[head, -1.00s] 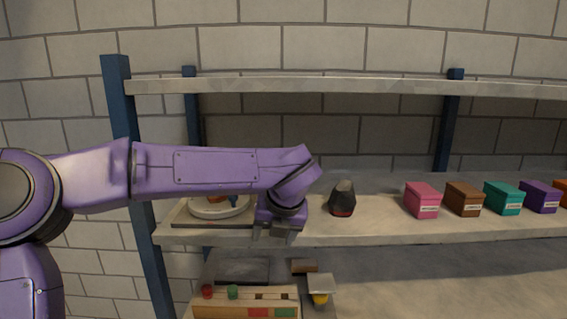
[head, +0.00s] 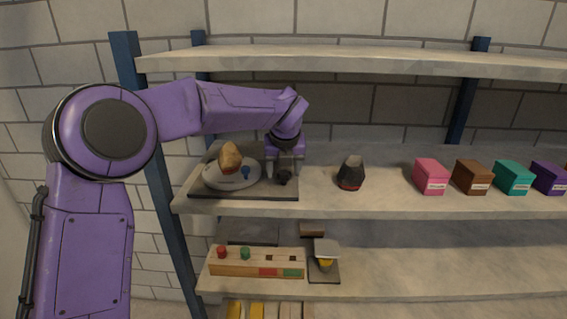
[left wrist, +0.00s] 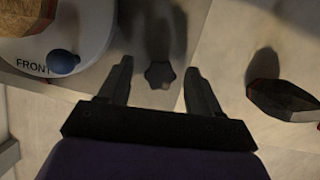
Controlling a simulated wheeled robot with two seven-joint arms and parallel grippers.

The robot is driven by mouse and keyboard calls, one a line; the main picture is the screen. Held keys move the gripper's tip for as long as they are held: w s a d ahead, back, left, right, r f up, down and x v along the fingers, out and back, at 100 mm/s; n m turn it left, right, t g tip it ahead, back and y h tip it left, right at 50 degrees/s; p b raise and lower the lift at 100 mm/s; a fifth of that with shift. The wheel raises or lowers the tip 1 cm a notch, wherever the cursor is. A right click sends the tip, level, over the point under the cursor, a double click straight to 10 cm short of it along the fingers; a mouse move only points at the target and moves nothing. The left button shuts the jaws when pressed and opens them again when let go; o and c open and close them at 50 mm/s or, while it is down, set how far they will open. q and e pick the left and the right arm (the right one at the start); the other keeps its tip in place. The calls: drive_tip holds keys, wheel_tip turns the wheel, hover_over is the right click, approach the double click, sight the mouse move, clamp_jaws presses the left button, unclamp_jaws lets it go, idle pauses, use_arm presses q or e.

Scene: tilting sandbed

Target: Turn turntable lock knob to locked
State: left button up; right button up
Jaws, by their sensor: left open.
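The turntable (head: 212,180) is a white disc on a dark base plate (head: 262,192) at the left of the middle shelf. A brown and red object (head: 230,158) and a small blue peg (head: 245,173) are on it. The lock knob (head: 283,177) is small and dark, at the plate's right side. My left gripper (head: 284,169) is open above it, pointing down. In the left wrist view the star-shaped knob (left wrist: 160,75) lies between the two open fingertips (left wrist: 158,66), with space on both sides. Whether they reach down to its height, and any lock marking, I cannot tell.
A dark object with a red band (head: 351,174) stands right of the turntable. A row of coloured boxes (head: 431,177) is farther right. The upper shelf (head: 360,60) runs above my left forearm. A wooden block tray (head: 257,262) is on the shelf below.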

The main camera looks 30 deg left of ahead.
use_arm(q)
drive_tip(key=shift+f, duration=0.2)
drive_tip(key=shift+d, duration=0.15)
drive_tip(key=c, duration=1)
